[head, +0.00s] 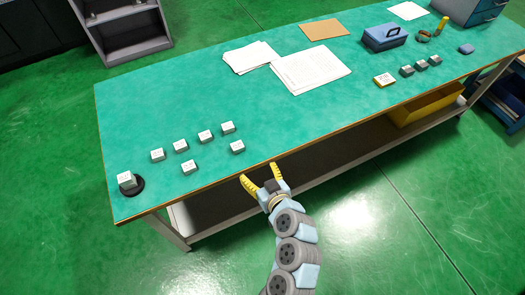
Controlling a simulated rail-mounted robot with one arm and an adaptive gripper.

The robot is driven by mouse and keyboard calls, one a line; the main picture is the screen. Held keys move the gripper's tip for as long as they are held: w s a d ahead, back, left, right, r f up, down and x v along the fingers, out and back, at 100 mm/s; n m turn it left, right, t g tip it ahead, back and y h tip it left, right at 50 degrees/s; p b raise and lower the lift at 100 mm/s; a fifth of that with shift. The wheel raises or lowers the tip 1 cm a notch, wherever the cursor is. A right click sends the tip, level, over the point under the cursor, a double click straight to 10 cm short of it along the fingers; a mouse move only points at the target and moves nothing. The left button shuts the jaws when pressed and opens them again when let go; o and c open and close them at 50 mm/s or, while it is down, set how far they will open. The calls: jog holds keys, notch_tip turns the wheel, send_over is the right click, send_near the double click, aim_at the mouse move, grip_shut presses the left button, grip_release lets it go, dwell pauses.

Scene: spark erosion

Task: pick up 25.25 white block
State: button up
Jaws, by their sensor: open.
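Several small pale blocks with grey sides stand on the left part of the green table (280,105). One white block (127,178) sits on a black round base (137,188) at the left corner. Others form a slanting row, among them a block (157,154) and a block (228,127). Two more blocks, the left one (189,167) and the right one (237,147), stand closer to the front edge. Their markings are too small to read, so I cannot tell which is 25.25. My gripper (258,173), with yellow fingers spread and empty, is at the table's front edge, just below the right one.
Papers (310,70) and a brown sheet (324,30) lie mid-table. A yellow bin (425,105) is under the table. The table's middle front is clear.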

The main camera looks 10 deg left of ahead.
send_near(239, 148)
jog(key=x, duration=0.5)
jog(key=shift+w+r+b, duration=0.1)
jog(key=shift+w+b, duration=0.2)
jog(key=shift+b, duration=0.1)
jog(key=shift+w+a+f, duration=0.4)
jog(key=shift+a, duration=0.1)
jog(key=shift+b+x, duration=0.4)
jog(key=shift+x, duration=1.65)
jog(key=shift+s+a, duration=0.1)
jog(key=shift+s, duration=0.05)
jog(key=shift+c, duration=0.4)
jog(key=c, duration=1.3)
